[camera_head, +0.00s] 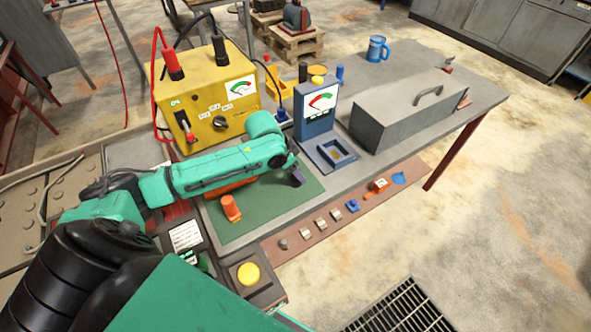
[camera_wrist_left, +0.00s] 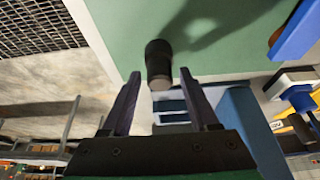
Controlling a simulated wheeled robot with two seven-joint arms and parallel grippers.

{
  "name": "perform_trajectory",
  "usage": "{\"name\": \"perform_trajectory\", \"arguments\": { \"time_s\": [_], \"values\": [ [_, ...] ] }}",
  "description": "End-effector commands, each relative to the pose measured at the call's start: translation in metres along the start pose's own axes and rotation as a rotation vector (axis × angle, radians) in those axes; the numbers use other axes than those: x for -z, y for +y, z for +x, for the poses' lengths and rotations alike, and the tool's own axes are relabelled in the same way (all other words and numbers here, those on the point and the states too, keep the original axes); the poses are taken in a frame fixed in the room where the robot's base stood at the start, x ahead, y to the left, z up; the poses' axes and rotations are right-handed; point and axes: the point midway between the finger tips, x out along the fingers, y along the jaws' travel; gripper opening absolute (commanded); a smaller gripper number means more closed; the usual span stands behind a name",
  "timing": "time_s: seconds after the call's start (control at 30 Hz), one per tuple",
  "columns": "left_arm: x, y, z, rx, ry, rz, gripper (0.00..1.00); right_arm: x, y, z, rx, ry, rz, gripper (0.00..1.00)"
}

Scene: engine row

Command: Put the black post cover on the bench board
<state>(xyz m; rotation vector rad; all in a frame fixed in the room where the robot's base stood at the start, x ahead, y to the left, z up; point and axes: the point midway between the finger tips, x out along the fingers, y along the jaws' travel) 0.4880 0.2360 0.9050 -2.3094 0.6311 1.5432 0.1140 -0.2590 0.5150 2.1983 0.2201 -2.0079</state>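The black post cover (camera_wrist_left: 158,60) is a short dark cylinder with a greyish near end. In the left wrist view it is at the green bench board (camera_wrist_left: 118,30), near the board's edge. I cannot tell whether it rests on the board or is just above it. My left gripper (camera_wrist_left: 160,80) is open, with a finger on each side of the cover's near end and visible gaps to both. In the head view my left gripper (camera_head: 297,178) is over the right part of the green board (camera_head: 262,207), and the cover is not made out there. My right gripper is not in view.
An orange piece (camera_head: 230,208) stands on the board's left part. A yellow meter box (camera_head: 210,95), a blue meter (camera_head: 317,112) and a grey lidded box (camera_head: 405,108) stand behind. Several small parts lie along the reddish lower strip (camera_head: 325,233) in front.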

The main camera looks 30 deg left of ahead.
Motion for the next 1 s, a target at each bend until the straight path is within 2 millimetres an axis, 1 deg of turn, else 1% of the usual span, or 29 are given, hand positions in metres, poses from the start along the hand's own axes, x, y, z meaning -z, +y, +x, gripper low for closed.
{"name": "perform_trajectory", "arguments": {
  "time_s": [0.3, 0.37, 0.43, 0.57, 0.7, 0.8, 0.9, 1.0],
  "values": [
    [0.0, 0.0, -0.001, 0.0, 0.0, 0.0, 0.65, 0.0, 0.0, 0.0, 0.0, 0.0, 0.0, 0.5],
    [0.0, 0.0, -0.004, 0.0, 0.0, -0.001, 0.65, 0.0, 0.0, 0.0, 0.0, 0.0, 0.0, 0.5],
    [0.0, -0.001, -0.011, 0.002, 0.002, -0.001, 0.65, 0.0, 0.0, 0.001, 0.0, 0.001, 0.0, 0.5],
    [0.0, -0.001, -0.036, 0.004, 0.001, 0.002, 0.65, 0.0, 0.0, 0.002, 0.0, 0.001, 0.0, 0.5],
    [0.0, -0.002, -0.074, 0.005, 0.0, 0.001, 0.65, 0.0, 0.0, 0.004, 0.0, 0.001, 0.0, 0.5],
    [0.0, -0.001, -0.098, 0.005, 0.0, 0.001, 0.65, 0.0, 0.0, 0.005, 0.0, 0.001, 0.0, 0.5],
    [0.0, -0.001, -0.114, 0.003, 0.0, 0.0, 0.65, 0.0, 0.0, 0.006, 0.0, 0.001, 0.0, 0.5],
    [0.0, 0.0, -0.12, 0.001, -0.001, 0.0, 0.65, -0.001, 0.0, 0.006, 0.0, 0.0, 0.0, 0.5]
  ]
}}
